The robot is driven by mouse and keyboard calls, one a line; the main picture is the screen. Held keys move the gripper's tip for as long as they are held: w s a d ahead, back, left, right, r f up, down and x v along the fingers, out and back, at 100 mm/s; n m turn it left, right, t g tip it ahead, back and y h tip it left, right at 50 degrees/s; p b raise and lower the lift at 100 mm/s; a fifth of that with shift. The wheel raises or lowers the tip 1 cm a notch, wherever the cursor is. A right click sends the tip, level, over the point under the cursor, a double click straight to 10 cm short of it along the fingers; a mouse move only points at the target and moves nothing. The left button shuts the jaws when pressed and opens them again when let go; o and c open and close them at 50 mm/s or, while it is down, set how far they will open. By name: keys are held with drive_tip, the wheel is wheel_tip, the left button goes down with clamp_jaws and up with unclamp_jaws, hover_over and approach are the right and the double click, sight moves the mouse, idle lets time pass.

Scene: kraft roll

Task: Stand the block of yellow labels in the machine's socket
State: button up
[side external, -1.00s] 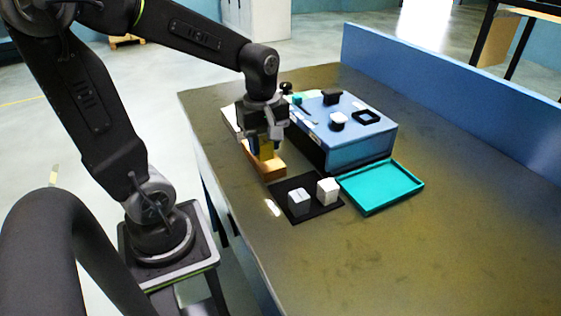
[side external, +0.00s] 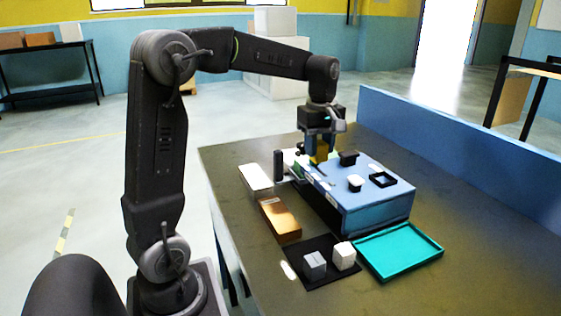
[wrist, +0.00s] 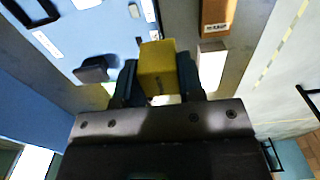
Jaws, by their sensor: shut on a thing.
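The yellow block (side external: 319,155) is held in my gripper (side external: 320,149), over the far left end of the blue machine (side external: 375,213). In the wrist view the yellow block (wrist: 157,66) sits between the two dark fingers of my gripper (wrist: 158,84), which are shut on it. The fingers hide part of its sides, and I cannot tell whether its lower end touches anything. The machine top carries a black square frame (side external: 383,180), a white-topped part (side external: 355,183) and a black part (side external: 348,158). I cannot tell which is the socket.
A brown box (side external: 279,219) and a white slab (side external: 255,177) lie left of the machine, near a dark upright piece (side external: 278,165). A grey cube (side external: 315,265) and a white cube (side external: 344,255) stand on a black mat. A teal tray (side external: 432,238) lies in front. The right tabletop is clear.

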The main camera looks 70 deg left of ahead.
drive_tip(key=w+d, duration=0.2)
drive_tip(key=w, duration=0.2)
drive_tip(key=w+d+f, duration=0.1)
drive_tip(key=w+d, duration=0.1)
drive_tip(key=w, duration=0.3)
drive_tip(key=w+d, duration=0.2)
drive_tip(key=w, duration=0.3)
drive_tip(key=shift+w+f, duration=0.2)
drive_tip(key=shift+f, duration=0.2)
drive_tip(key=shift+w+d+f, duration=0.15)
drive_tip(key=shift+w+d, duration=0.2)
drive_tip(key=shift+w, duration=0.1)
drive_tip(key=shift+f, duration=1.2)
drive_tip(key=shift+f, duration=0.75)
drive_tip(key=o, duration=1)
